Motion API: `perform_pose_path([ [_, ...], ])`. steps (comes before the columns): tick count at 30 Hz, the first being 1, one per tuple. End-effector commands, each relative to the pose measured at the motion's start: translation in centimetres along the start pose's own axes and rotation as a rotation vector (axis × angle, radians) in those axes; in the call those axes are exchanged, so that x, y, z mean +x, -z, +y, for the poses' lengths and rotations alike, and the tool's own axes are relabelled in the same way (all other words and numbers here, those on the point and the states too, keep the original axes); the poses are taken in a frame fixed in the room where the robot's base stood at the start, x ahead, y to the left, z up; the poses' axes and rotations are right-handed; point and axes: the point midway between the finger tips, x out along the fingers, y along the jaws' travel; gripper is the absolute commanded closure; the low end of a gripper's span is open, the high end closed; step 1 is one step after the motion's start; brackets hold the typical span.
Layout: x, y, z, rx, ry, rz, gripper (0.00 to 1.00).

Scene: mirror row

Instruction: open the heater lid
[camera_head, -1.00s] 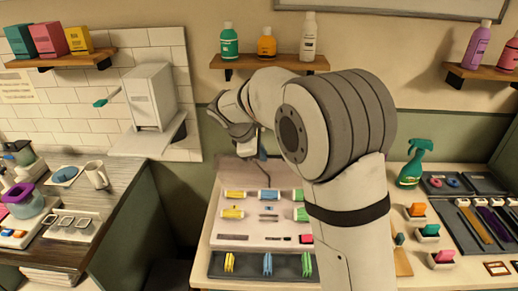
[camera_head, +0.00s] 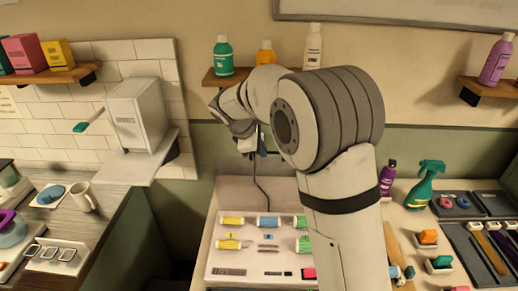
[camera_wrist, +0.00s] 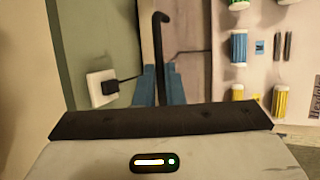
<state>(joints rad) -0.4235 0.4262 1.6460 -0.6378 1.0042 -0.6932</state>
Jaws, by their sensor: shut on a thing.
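The heater appears to be the pale roller box (camera_head: 248,262) on the table, with coloured rollers in its near part. A pale panel (camera_head: 235,190) behind the rollers looks like its lid; its exact angle is unclear. My gripper (camera_head: 252,148) is above and behind this panel in the head view. In the wrist view its blue fingers (camera_wrist: 159,90) are shut on a black hooked bar (camera_wrist: 158,45). The bar lies over the pale panel (camera_wrist: 190,25); I cannot tell whether it is fixed to it. My arm hides the box's right side.
A plug (camera_wrist: 109,87) sits in a white wall socket. A shelf with bottles (camera_head: 222,55) is just above my gripper. A green spray bottle (camera_head: 425,185) stands right of my arm. A white cabinet (camera_head: 138,112) is at left.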

Motion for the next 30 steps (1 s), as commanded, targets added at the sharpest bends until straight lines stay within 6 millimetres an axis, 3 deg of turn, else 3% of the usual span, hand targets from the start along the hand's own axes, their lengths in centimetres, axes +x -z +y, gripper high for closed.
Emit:
perform_pose_path([
  [11,-0.25,0.12,0.11,-0.002,-0.006,0.003,1.0],
  [12,-0.26,0.13,0.11,-0.002,-0.006,0.003,0.9],
  [19,-0.24,0.19,0.03,-0.003,-0.005,0.003,0.71],
  [30,-1.1,0.27,0.02,-0.004,-0.006,0.003,0.69],
])
